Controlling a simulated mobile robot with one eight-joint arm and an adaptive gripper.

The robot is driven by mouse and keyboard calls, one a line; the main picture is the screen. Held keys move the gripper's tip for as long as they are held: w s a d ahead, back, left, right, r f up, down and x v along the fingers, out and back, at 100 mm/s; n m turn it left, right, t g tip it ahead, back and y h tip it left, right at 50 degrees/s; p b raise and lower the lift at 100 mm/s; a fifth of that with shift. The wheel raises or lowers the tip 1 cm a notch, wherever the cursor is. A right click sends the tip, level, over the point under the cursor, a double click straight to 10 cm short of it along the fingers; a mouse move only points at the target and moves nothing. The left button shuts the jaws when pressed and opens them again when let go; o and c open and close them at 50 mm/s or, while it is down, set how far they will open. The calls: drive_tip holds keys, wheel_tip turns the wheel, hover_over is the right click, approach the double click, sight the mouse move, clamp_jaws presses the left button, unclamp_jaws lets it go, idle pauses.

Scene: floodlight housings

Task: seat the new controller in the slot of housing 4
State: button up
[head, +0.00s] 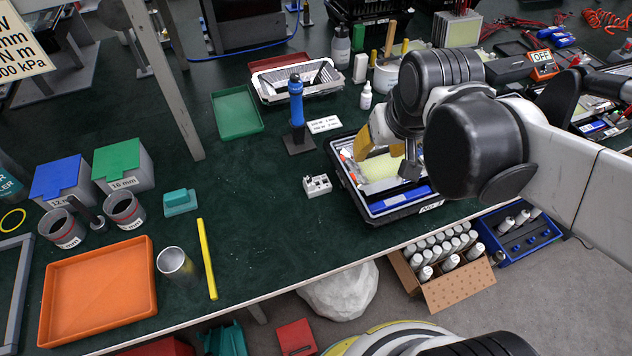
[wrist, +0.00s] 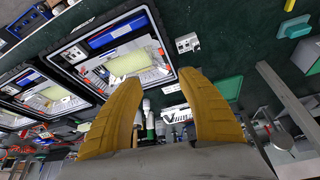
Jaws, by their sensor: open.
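My gripper (head: 378,140) is open, with its yellow fingers over the left part of an open black case (head: 428,204). In the wrist view the fingers (wrist: 160,80) stand apart with nothing between them. The case, which looks like a housing, holds a blue part (head: 400,200) and a pale yellow-green panel (head: 380,168). My arm hides part of it, and I cannot read a housing number. A small white block with dark sockets (head: 317,186), possibly the controller, lies on the bench left of the case. It also shows in the wrist view (wrist: 187,43), clear of the fingers.
A blue upright tool on a stand (head: 297,105), a white label card (head: 324,124) and a foil tray (head: 284,92) stand behind the block. An orange tray (head: 98,295), metal cup (head: 175,263) and yellow bar (head: 207,260) are at left. The bench between is clear.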

drive_tip(key=w+a+f+n+g+p, duration=0.1)
drive_tip(key=w+a+f+g+p, duration=0.15)
drive_tip(key=w+a, duration=0.45)
drive_tip(key=n+g+p, duration=0.1)
drive_tip(key=g+p, duration=0.2)
drive_tip(key=p, duration=0.1)
hover_over(309, 177)
drive_tip(key=shift+t, duration=0.25)
drive_tip(key=f, duration=1)
drive_tip(key=shift+w+d, duration=0.3)
drive_tip(key=shift+d, duration=0.05)
wheel_tip(309, 177, down, 6)
drive_tip(key=shift+a+r+b, duration=0.1)
drive_tip(key=shift+b, duration=1.05)
drive_tip(key=f, duration=0.2)
drive_tip(key=f+b, duration=0.2)
drive_tip(key=f, duration=0.1)
drive_tip(key=shift+s+a+f, duration=0.25)
drive_tip(key=shift+f, duration=0.05)
drive_tip(key=shift+r, duration=0.1)
clamp_jaws()
